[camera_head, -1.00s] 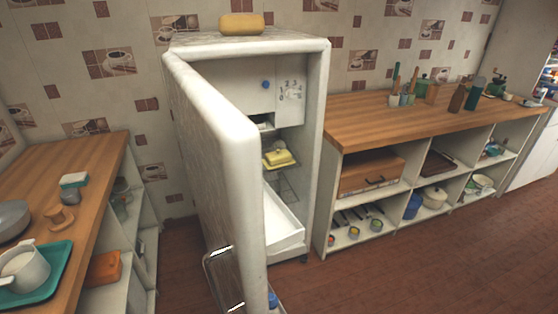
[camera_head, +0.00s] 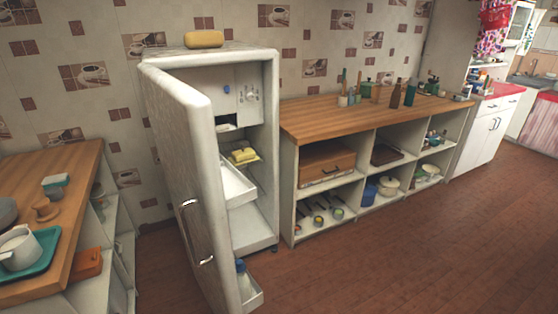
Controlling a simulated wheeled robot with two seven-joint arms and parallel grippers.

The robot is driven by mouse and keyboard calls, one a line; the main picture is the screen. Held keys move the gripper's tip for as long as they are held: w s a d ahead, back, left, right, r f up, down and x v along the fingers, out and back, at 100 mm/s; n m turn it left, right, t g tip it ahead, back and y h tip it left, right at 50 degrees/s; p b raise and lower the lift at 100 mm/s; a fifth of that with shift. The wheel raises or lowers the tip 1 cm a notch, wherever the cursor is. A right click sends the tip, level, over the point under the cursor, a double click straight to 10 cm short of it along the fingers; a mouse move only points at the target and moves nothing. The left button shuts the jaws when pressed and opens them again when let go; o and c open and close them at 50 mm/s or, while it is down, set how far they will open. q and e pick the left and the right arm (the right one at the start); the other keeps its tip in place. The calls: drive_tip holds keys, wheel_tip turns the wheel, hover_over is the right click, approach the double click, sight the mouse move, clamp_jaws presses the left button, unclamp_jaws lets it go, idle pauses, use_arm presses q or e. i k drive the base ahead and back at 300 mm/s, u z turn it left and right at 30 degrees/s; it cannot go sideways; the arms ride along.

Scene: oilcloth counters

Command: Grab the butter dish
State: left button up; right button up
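The yellow butter dish (camera_head: 243,156) sits on a shelf inside the white fridge (camera_head: 270,110), at about mid-height. The fridge door (camera_head: 190,170) stands partly open and swings out toward me on the left. Its metal handle (camera_head: 190,232) is on the outer face. The butter dish shows in the gap between the door and the right wall of the fridge. Neither of my grippers is in the picture.
A wooden counter (camera_head: 350,113) with open shelves below stands right of the fridge. Another counter (camera_head: 25,185) with a teal tray (camera_head: 45,252) is at the left. A white bin (camera_head: 252,297) juts from the door's lower inside. Brown floor (camera_head: 400,260) is clear in front and right.

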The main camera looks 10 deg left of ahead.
sight(243, 156)
drive_tip(key=z, duration=0.4)
drive_tip(key=i, duration=0.55)
drive_tip(key=z, duration=0.4)
